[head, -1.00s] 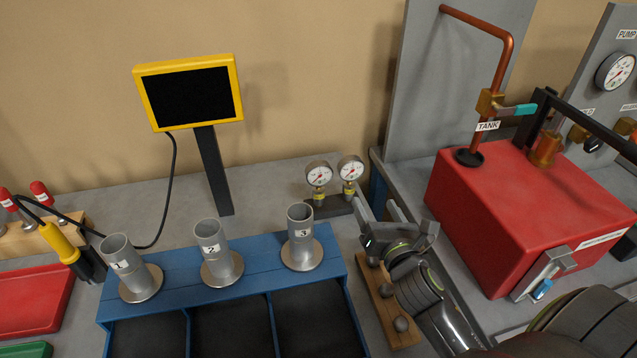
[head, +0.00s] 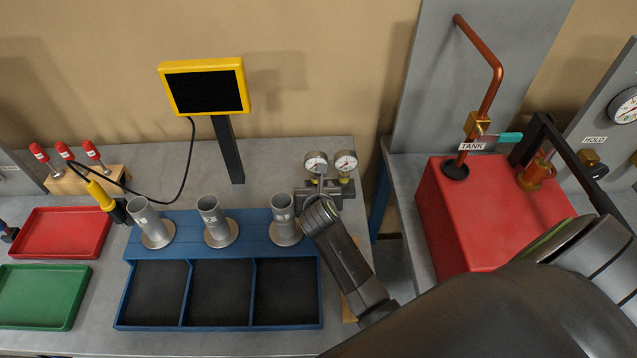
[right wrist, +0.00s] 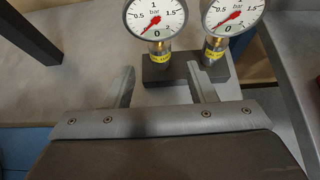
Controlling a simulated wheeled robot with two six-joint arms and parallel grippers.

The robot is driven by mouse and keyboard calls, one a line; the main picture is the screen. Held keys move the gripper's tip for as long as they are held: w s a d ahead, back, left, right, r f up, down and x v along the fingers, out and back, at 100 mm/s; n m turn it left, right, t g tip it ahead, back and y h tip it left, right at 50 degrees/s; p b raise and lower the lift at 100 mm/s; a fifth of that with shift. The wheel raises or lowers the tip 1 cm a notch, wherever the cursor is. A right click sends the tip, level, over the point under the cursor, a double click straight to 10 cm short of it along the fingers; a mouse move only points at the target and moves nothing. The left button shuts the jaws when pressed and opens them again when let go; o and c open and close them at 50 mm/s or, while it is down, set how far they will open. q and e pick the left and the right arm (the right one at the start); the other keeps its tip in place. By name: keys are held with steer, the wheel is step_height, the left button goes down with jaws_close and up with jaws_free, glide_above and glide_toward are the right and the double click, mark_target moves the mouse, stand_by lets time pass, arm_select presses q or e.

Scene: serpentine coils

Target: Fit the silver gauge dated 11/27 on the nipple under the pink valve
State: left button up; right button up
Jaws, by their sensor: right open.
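Two silver gauges with white dials stand side by side on a dark stand (right wrist: 160,68) on the bench. The left gauge (head: 316,161) and the right gauge (head: 346,162) also show in the right wrist view, left one (right wrist: 155,16) and right one (right wrist: 232,16). Each has a yellow tag on its brass neck; the dates are too small to read surely. My right gripper (right wrist: 163,88) is open and empty, its fingers pointing at the stand, the left gauge's neck ahead between them. It also shows in the head view (head: 325,188). No pink valve or my left gripper is in view.
A blue rack (head: 190,250) with several grey tubes stands left of my right arm. A red tank (head: 485,215) with a copper pipe and teal-handled valve (head: 508,137) is at right. A yellow-framed screen (head: 205,87) stands behind. Red (head: 62,208) and green trays lie left.

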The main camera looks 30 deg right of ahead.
mark_target(316, 180)
steer(key=b+x, duration=0.5)
steer(key=shift+s+a+f, duration=0.1)
steer(key=shift+s+f, duration=0.05)
steer(key=shift+f, duration=0.05)
steer(key=x, duration=0.1)
steer(key=b+x, duration=0.1)
steer(key=x, duration=0.1)
steer(key=shift+r, duration=0.25)
steer(key=shift+w+d+f, duration=0.25)
steer(key=shift+w+d, duration=0.05)
steer(key=shift+w, duration=0.2)
